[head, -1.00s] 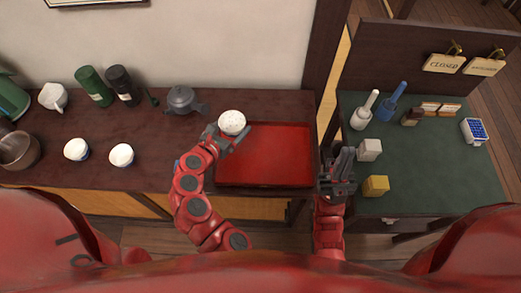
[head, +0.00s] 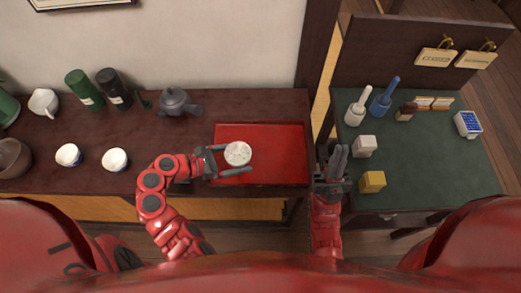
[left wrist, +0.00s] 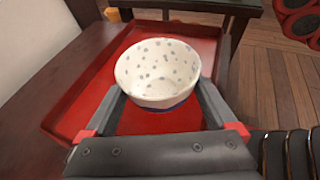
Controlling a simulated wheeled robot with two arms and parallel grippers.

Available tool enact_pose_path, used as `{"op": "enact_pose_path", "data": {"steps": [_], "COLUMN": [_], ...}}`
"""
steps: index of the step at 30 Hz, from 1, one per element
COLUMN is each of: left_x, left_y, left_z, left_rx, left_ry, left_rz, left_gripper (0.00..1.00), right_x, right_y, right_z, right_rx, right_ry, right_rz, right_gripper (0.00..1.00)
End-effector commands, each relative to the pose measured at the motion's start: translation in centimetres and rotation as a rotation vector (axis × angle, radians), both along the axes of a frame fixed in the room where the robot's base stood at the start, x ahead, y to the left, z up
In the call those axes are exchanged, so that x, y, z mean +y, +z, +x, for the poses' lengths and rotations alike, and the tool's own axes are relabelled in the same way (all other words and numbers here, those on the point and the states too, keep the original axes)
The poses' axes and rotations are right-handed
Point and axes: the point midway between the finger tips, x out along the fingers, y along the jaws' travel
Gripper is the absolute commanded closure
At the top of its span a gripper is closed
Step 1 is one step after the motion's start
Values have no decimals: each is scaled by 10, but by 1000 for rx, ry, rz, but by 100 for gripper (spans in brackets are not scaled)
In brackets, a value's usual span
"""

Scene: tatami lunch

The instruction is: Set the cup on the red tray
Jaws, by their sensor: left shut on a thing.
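The cup (head: 238,153) is white with grey dots inside and a blue band near its base, seen in the left wrist view (left wrist: 158,75). My left gripper (head: 232,161) is shut on it, one finger on each side. The cup is upright over the left part of the red tray (head: 280,160); I cannot tell whether its base touches the tray. The tray also shows in the left wrist view (left wrist: 90,105). My right gripper (head: 333,165) is beyond the tray's right edge, between the two tables, with nothing visible in it; its jaw gap is unclear.
Two similar cups (head: 115,160) (head: 68,155) stand to the left on the dark table. A grey teapot (head: 177,102) stands behind the tray's left side. The green table on the right holds a yellow block (head: 372,182) and a white block (head: 364,146). The rest of the tray is clear.

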Motion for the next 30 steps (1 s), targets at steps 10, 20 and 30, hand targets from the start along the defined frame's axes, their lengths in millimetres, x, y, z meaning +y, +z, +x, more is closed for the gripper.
{"op": "enact_pose_path", "data": {"steps": [10, 20, 30], "left_x": [-54, -70, -69], "left_y": [-4, -15, -43], "left_z": [41, 54, 54], "left_rx": [1, 2, 1], "left_ry": [-4, -3, 0], "left_rz": [1, 1, 0], "left_gripper": [75, 75, 75], "right_x": [0, 0, 0], "right_y": [-6, -2, 0], "right_z": [0, 0, 0], "right_rx": [0, 0, 0], "right_ry": [0, 0, 0], "right_rz": [0, 0, 0], "right_gripper": [100, 100, 100]}}
